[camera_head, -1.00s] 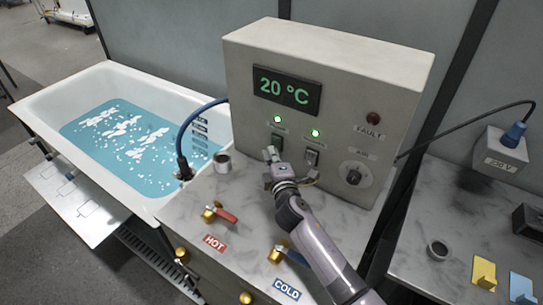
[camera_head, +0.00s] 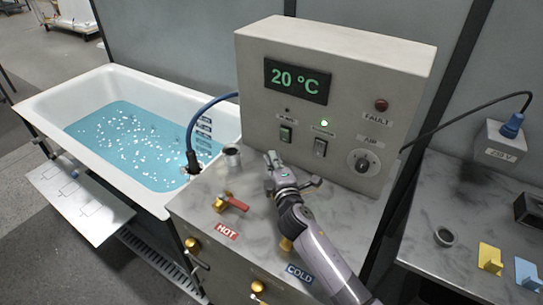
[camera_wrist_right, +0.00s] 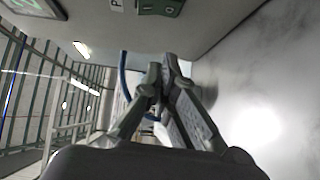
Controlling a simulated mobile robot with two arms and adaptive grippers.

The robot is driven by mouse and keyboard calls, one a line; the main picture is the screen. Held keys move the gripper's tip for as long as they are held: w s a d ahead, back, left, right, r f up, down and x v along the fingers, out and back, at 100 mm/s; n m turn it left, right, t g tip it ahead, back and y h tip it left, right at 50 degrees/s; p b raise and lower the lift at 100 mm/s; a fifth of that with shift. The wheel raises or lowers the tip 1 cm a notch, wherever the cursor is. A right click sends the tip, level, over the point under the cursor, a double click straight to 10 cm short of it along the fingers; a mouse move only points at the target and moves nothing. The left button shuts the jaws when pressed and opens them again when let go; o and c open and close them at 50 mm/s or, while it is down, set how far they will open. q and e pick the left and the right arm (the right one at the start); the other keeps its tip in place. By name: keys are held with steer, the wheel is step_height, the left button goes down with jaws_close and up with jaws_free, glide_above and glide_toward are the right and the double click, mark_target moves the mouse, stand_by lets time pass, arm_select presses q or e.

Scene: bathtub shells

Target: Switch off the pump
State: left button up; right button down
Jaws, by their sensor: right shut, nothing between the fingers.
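The grey control box (camera_head: 350,70) has two rocker switches on its front. The left switch (camera_head: 286,134) has a dark lamp (camera_head: 287,110) above it; its label is too small to read surely. My left gripper is out of view.
A bathtub (camera_head: 75,85) with blue water and white flecks stands at left. A red-handled HOT valve (camera_head: 232,203) and a metal cup (camera_head: 232,155) are on the countertop near my right arm. The display (camera_head: 296,80) reads 20 °C; the FAULT lamp (camera_head: 381,104) is dark.

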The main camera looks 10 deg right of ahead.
steer(key=s, duration=0.1)
steer(key=s+d+f, duration=0.1)
steer(key=s, duration=0.1)
steer(key=shift+d+f+b, duration=0.2)
steer(key=shift+b, duration=0.2)
steer(key=s, duration=0.4)
steer(key=shift+a+b, duration=0.25)
steer(key=shift+b, duration=0.15)
steer(key=shift+s, duration=0.4)
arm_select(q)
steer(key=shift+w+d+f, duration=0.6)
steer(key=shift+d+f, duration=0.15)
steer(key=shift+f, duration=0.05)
